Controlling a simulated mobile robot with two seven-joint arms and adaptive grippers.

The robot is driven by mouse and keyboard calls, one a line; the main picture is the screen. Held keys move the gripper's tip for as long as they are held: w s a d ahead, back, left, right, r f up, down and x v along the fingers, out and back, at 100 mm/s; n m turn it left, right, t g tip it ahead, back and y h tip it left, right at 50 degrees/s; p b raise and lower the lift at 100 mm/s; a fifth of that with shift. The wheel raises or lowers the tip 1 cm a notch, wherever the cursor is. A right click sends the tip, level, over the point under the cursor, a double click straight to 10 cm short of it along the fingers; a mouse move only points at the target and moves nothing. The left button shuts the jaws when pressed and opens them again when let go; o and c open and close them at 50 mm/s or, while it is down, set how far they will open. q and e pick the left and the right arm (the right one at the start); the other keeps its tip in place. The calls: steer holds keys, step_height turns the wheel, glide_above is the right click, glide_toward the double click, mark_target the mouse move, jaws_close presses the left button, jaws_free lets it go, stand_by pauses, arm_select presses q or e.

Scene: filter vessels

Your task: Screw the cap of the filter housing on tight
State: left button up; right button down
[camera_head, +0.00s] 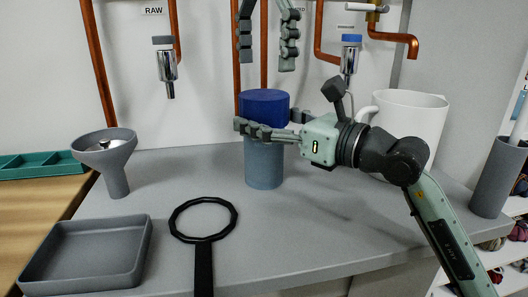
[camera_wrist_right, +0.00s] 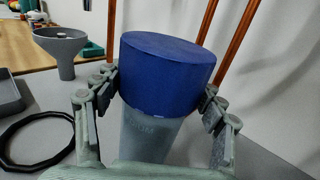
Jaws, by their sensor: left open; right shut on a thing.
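The filter housing (camera_head: 264,166) is a grey-blue cylinder standing upright on the grey counter. Its blue cap (camera_head: 264,104) sits on top, and the cap also shows in the right wrist view (camera_wrist_right: 167,75). My right gripper (camera_head: 268,131) comes in from the right and is shut around the housing just under the cap, with one finger across the front. In the right wrist view its fingers are on both sides. My left gripper (camera_head: 268,45) is open and empty above the cap, fingers pointing down. The seam between cap and housing is partly hidden by my right finger.
A black ring wrench (camera_head: 203,252) and a grey tray (camera_head: 88,255) lie at the front left. A grey funnel (camera_head: 113,170) stands behind them. A white bucket (camera_head: 408,115) is behind my right arm. Taps and copper pipes (camera_head: 319,30) line the back wall.

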mark_target(264, 94)
arm_select(q)
steer(key=shift+f, duration=4)
steer(key=c, duration=1.2)
steer(key=m, duration=0.3)
steer(key=o, duration=1.3)
